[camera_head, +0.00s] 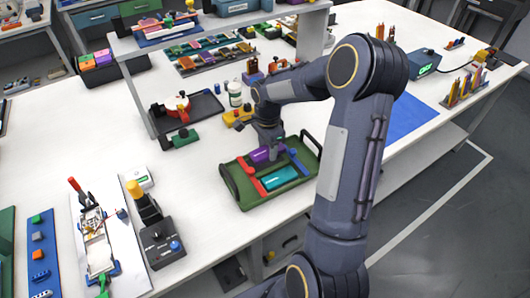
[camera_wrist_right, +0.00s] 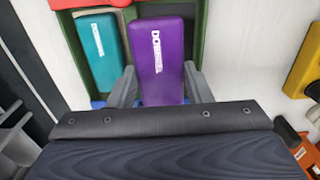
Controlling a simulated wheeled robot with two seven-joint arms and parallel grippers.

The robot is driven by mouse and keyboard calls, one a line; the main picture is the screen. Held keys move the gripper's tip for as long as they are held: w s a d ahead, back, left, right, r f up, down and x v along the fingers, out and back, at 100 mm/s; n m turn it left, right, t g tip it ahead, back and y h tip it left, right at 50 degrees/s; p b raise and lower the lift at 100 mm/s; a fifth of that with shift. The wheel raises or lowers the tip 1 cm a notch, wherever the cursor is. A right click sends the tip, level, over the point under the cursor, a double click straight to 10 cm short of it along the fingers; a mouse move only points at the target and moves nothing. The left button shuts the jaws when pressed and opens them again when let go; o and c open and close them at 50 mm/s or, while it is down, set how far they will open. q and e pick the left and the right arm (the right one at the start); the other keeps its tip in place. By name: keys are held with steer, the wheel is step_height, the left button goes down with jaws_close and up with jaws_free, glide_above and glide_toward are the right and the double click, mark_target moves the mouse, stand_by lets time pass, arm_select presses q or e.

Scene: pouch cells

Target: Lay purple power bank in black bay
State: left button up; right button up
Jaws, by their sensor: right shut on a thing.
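The purple power bank (camera_head: 260,154) is at the far side of a green tray (camera_head: 238,190) in the head view. My right gripper (camera_head: 273,150) points down at it and is shut on it. In the right wrist view, the purple power bank (camera_wrist_right: 160,50) sits between the two fingers of the gripper (camera_wrist_right: 159,70). A teal power bank (camera_head: 280,178) lies in the tray; it also shows beside the purple one in the wrist view (camera_wrist_right: 101,50). I cannot tell which part is the black bay, or whether the purple bank touches the tray floor. My left gripper is out of view.
A red bar (camera_head: 251,180) and a blue bar (camera_head: 298,160) lie across the tray. A dark handle (camera_head: 310,148) stands at its right end. A yellow object (camera_head: 236,117) and a black tray (camera_head: 190,112) stand beyond.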

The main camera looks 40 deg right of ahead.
mark_target(265, 154)
steer(key=shift+w+f, duration=0.65)
steer(key=shift+f, duration=1.6)
steer(key=shift+f, duration=0.25)
steer(key=o, duration=0.8)
steer(key=shift+r, duration=0.1)
steer(key=shift+r, duration=0.1)
